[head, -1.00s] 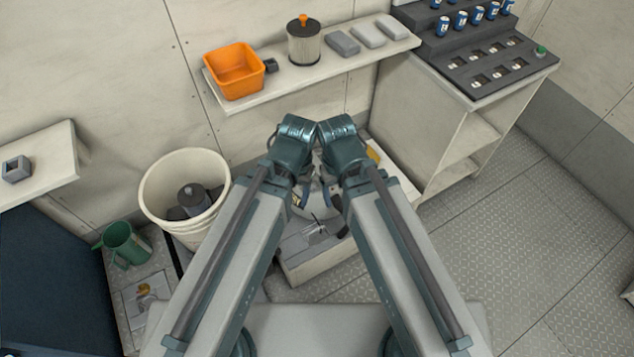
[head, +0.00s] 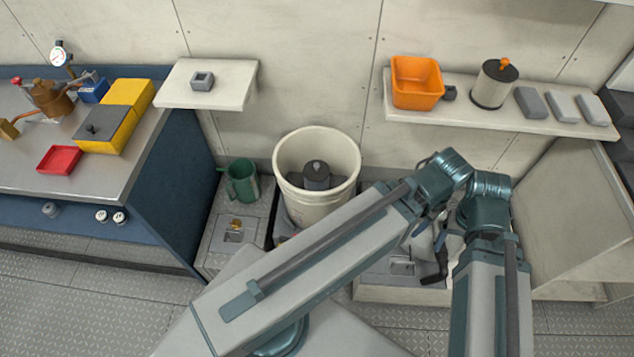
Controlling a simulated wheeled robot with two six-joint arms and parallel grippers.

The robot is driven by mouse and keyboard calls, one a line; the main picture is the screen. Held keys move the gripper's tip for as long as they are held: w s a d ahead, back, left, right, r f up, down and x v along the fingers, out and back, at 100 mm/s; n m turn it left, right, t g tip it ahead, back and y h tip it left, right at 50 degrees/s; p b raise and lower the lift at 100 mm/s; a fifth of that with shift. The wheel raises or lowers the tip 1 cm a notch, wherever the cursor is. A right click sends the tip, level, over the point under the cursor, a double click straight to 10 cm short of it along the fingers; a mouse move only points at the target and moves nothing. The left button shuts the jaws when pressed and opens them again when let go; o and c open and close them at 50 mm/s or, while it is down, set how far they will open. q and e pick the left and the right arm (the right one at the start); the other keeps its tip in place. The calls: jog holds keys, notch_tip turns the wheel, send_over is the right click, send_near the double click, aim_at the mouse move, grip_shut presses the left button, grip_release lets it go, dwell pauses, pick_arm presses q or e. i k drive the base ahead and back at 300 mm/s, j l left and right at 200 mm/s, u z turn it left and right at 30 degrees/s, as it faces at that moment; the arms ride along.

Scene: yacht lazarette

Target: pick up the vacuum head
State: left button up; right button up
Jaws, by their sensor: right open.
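No thing in view is plainly marked as the vacuum head. The likeliest is a dark grey cylinder with a small knob on top (head: 316,174), inside the white bucket (head: 318,208); its lower part is hidden by the bucket's wall. My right gripper (head: 437,262) hangs below its wrist, right of the bucket and above a low pale box. It is open and apart from the bucket, with its fingers partly hidden. My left gripper (head: 418,228) is close beside it, mostly hidden behind its own arm.
A green jug (head: 242,181) stands left of the bucket. The wall shelf (head: 450,112) holds an orange bin (head: 416,82), a filter canister (head: 494,84) and grey blocks. A blue bench (head: 160,165) with a yellow box (head: 127,97) and red tray (head: 60,160) is at left.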

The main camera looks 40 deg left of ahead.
aim_at(422, 247)
jog(key=i+l+u, duration=0.1)
jog(key=l+u, duration=0.15)
jog(key=u, duration=0.25)
jog(key=l+u, duration=0.3)
jog(key=u, duration=0.15)
jog(key=i+l+u, duration=0.1)
jog(key=l+u, duration=0.25)
jog(key=u, duration=0.15)
